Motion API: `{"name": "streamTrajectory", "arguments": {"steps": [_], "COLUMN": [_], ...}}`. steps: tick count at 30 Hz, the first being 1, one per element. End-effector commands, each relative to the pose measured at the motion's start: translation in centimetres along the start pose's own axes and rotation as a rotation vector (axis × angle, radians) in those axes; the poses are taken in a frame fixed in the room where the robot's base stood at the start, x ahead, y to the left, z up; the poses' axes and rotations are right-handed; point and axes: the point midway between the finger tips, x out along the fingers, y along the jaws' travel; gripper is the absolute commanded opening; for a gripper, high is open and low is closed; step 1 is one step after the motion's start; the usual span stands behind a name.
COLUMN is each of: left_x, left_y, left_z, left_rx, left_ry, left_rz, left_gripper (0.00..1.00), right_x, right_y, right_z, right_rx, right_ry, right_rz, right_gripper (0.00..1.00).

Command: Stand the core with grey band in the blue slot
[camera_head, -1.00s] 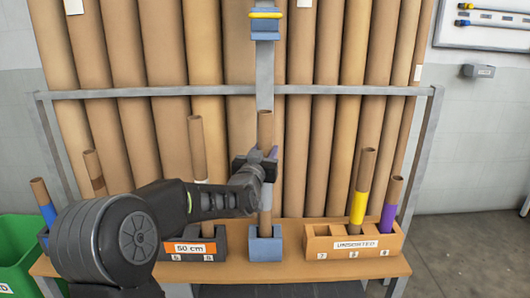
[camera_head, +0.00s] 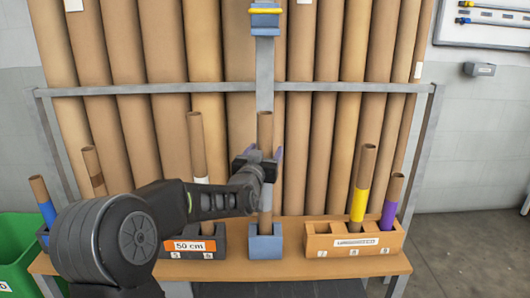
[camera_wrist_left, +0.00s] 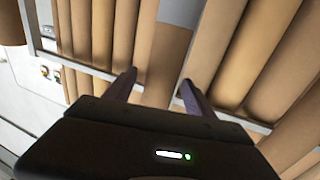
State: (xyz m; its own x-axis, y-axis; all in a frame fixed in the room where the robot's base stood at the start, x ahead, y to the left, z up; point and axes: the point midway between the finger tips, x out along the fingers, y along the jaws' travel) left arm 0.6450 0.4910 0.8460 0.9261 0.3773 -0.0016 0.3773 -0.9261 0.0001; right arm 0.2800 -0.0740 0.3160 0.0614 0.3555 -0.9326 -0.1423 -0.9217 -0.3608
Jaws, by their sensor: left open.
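The core (camera_head: 265,130) is a brown cardboard tube. It stands upright in the blue slot (camera_head: 265,246) at the middle of the bench, its foot hidden inside the block. In the left wrist view a brown tube with a grey stretch (camera_wrist_left: 171,45) shows between the fingers; I take it as the core and its band. My left gripper (camera_head: 266,154) is open, with its fingers on either side of the core, and hides part of its middle. The fingers also show in the left wrist view (camera_wrist_left: 158,84). My right gripper is out of view.
An orange unsorted rack (camera_head: 322,244) on the right holds yellow-banded and purple-banded cores. A dark 50 cm rack (camera_head: 222,240) stands left of the blue slot with a white-banded core. Tall tubes and a metal rail (camera_head: 330,88) stand close behind. A green bin (camera_head: 15,250) is far left.

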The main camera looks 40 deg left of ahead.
Motion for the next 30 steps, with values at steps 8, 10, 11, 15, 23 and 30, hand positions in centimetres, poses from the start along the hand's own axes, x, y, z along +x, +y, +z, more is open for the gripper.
{"name": "streamTrajectory", "arguments": {"steps": [8, 10, 11, 15, 23, 30], "left_x": [-0.9, -2.1, -2.7, -5.3, -7.8, -7.8], "left_y": [0.0, 0.0, 0.0, 0.0, 0.0, 0.0], "left_z": [-0.2, -0.2, -0.2, -0.2, -0.1, 0.0], "left_rx": [0.0, 0.0, 0.0, -0.001, 0.0, 0.0], "left_ry": [0.001, 0.001, 0.002, 0.002, 0.002, 0.002], "left_rz": [0.0, 0.0, 0.0, 0.0, 0.0, 0.0], "left_gripper": [0.63, 0.63, 0.63, 0.63, 0.63, 0.63], "right_x": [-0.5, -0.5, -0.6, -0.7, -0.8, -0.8], "right_y": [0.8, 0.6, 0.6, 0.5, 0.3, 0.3], "right_z": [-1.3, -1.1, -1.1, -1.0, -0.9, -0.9], "right_rx": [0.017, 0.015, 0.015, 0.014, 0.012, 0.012], "right_ry": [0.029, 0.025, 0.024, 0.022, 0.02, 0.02], "right_rz": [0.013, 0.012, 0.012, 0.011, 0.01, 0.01], "right_gripper": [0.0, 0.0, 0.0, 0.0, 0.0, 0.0]}}
